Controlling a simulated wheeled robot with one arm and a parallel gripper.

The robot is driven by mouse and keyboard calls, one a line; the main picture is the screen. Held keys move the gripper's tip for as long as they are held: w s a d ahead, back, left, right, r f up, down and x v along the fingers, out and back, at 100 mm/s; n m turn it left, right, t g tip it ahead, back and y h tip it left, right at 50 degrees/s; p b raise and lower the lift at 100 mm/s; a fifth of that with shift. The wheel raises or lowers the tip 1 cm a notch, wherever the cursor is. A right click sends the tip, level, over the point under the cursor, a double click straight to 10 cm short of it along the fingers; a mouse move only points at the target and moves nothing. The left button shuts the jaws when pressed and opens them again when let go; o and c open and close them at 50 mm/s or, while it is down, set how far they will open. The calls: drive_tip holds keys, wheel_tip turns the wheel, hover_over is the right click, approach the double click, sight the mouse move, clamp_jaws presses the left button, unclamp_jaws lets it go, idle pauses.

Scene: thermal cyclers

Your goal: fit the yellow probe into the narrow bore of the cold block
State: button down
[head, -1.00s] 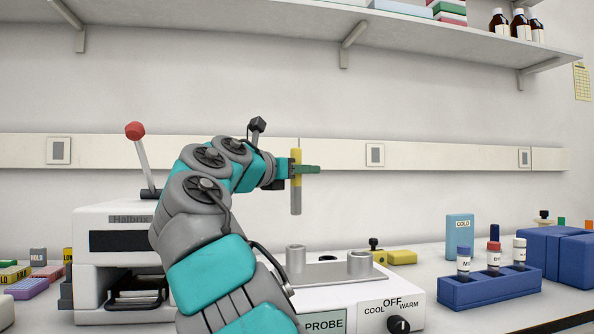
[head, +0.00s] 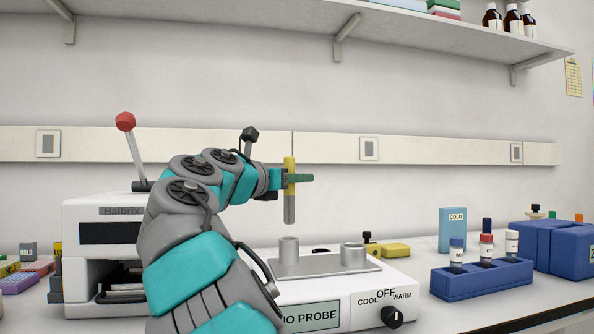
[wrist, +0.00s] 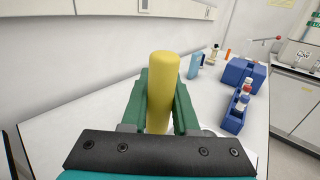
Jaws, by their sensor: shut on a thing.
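My gripper (head: 298,177) is shut on the yellow probe (head: 290,164), which hangs upright with its grey lower end down. In the wrist view the green fingers press on both sides of the yellow probe (wrist: 162,85). The probe's lower tip is in the air, a little above the left socket (head: 289,252) of the white block unit in the head view, and looks in line with it. A second socket (head: 354,255) stands to its right on the same grey plate. The bore openings cannot be seen into, so their widths are unclear.
The unit has a COOL/OFF/WARM knob (head: 391,317) and a PROBE label (head: 310,317). A white machine with a red-knobbed lever (head: 125,122) stands at left. A blue vial rack (head: 482,279), a light blue box (head: 453,230) and a yellow block (head: 396,250) stand at right.

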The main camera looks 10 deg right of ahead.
sight(286, 215)
drive_tip(key=shift+f, duration=0.95)
drive_tip(key=shift+r, duration=0.1)
drive_tip(key=shift+p, duration=0.6)
idle(0.6)
drive_tip(key=shift+f+b, duration=0.85)
drive_tip(key=shift+f, duration=2)
drive_tip(key=c, duration=0.6)
unclamp_jaws()
drive_tip(key=shift+v, duration=3.95)
